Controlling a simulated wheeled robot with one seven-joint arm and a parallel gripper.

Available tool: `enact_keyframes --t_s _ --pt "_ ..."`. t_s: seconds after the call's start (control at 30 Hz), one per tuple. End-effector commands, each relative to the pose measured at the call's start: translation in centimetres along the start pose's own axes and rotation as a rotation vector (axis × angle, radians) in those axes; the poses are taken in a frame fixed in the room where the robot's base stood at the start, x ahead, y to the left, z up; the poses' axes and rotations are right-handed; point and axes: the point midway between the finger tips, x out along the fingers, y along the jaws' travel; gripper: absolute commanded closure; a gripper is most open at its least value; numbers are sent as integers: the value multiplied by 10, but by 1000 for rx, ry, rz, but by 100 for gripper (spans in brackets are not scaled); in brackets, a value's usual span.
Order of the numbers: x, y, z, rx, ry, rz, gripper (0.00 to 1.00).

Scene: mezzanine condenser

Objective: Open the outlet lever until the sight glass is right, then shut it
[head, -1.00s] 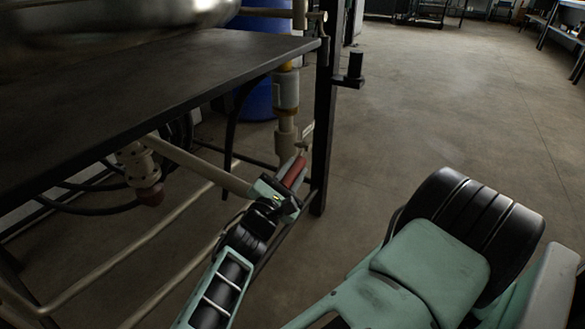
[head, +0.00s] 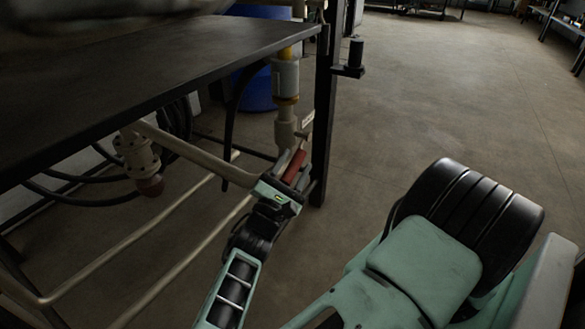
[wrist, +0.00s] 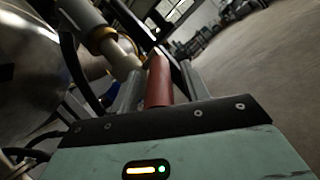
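The outlet lever's red grip (head: 295,167) is under the table's right corner, at the foot of a vertical pipe. My gripper (head: 292,166) has its fingers on either side of it. In the wrist view the red grip (wrist: 158,82) lies between the two grey fingers, close to the left one, with a narrow dark gap at the right one. My gripper looks open around it. A pale cylinder with yellow ends (head: 285,76), apparently the sight glass, stands above the lever; no level can be read in it.
A pipe with a flanged valve (head: 137,155) hangs to the left. A blue drum (head: 258,90) is behind. The floor to the right is clear.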

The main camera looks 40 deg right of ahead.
Motion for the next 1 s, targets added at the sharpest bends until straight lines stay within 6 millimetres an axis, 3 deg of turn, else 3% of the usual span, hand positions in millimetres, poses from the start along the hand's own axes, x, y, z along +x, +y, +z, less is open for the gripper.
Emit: enact_keyframes --t_s 0.13,0.27,0.7,1.0 --pt "-6 1 0 0 3 1 54" --pt "-24 2 0 1 5 0 54" --pt "-125 1 1 0 5 1 54" --pt "-168 0 0 0 2 0 54"
